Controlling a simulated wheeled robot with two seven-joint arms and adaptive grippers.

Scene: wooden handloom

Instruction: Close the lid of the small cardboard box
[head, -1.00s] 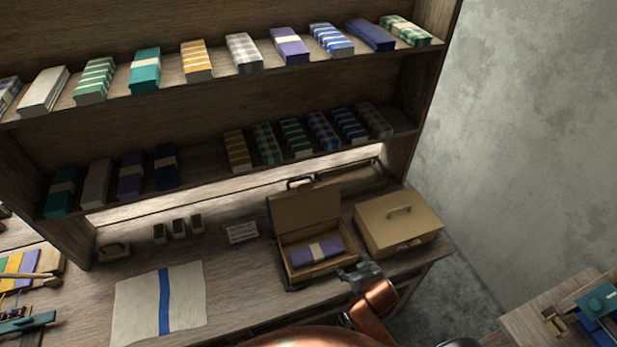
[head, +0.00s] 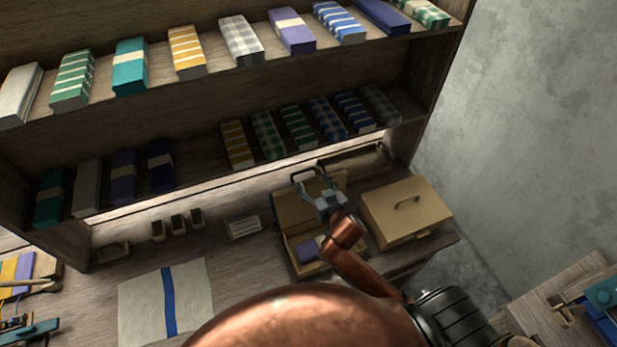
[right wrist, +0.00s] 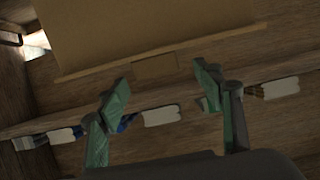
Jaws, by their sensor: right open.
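The small cardboard box (head: 292,248) stands on the bench top with its lid (head: 290,208) raised at the back. A purple folded cloth with a pale band (head: 307,250) lies inside, partly hidden by my right arm. My right gripper (head: 318,181) is open and empty, in front of the upper part of the lid in the head view. In the right wrist view the lid's tan panel (right wrist: 150,30) fills the top, and its edge lies beyond the two green fingertips (right wrist: 158,92), apart from them in the picture. Whether they touch is unclear. My left gripper is not in view.
A closed tan box with a handle (head: 407,212) stands right of the open box. Shelves with folded cloths (head: 270,135) rise behind. A white cloth with a blue stripe (head: 190,300) lies left on the bench. A small card (head: 243,227) stands left of the box.

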